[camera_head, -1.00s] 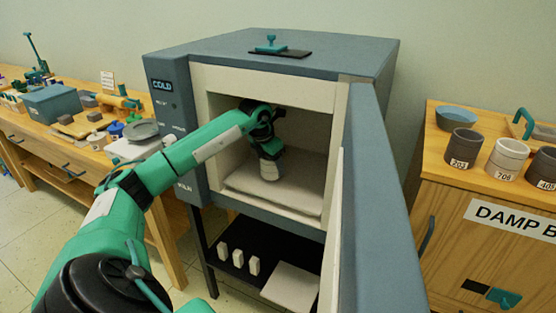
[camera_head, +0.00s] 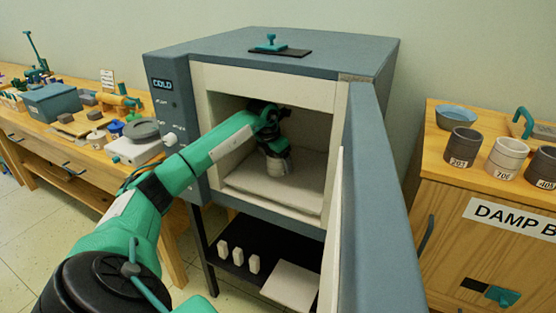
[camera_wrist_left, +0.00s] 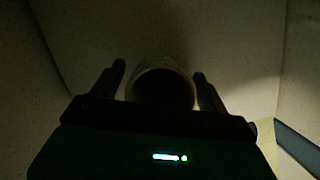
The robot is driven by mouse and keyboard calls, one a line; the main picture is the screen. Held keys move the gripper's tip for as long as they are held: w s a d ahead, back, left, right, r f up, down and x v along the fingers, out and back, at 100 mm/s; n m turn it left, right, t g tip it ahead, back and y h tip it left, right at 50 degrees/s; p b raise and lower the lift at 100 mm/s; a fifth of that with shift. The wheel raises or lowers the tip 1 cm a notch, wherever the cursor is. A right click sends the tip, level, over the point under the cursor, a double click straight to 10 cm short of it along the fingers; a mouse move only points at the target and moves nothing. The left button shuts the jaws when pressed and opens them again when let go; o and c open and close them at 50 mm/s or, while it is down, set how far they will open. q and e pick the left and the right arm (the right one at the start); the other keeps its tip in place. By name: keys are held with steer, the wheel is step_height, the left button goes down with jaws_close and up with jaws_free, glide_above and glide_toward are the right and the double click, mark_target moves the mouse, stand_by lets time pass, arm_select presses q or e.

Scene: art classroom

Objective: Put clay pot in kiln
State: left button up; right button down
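The kiln (camera_head: 215,120) stands in the middle of the head view with its door (camera_head: 378,200) swung open to the right. My left arm reaches in through the opening. The pot is upright, low over or on the pale kiln shelf (camera_head: 245,185); contact is hard to tell. In the dark left wrist view the pot's round mouth (camera_wrist_left: 162,88) lies between the two fingers of the gripper (camera_wrist_left: 160,75). My right gripper is not in view.
The damp cabinet (camera_head: 450,200) on the right bears several pots, including a dark one (camera_head: 462,148) and a pale one (camera_head: 506,158). A cluttered workbench (camera_head: 60,140) stands left. A rack (camera_head: 235,275) below the kiln holds white posts. Shelf room is free right of the pot.

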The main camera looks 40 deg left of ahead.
mark_target(269, 163)
arm_select(q)
steer(key=shift+r, duration=0.25)
steer(key=s, duration=0.4)
steer(key=shift+a+r, duration=0.25)
steer(key=shift+r, duration=0.1)
steer(key=s, duration=0.2)
steer(key=s+b, duration=0.1)
steer(key=s, duration=0.2)
steer(key=shift+s+a, duration=0.25)
steer(key=shift+s, duration=0.15)
steer(key=shift+s+a+b, duration=0.15)
steer(key=shift+s+b, duration=0.2)
steer(key=shift+s, duration=0.7)
steer(key=shift+s+r, duration=0.1)
steer(key=shift+s, duration=0.1)
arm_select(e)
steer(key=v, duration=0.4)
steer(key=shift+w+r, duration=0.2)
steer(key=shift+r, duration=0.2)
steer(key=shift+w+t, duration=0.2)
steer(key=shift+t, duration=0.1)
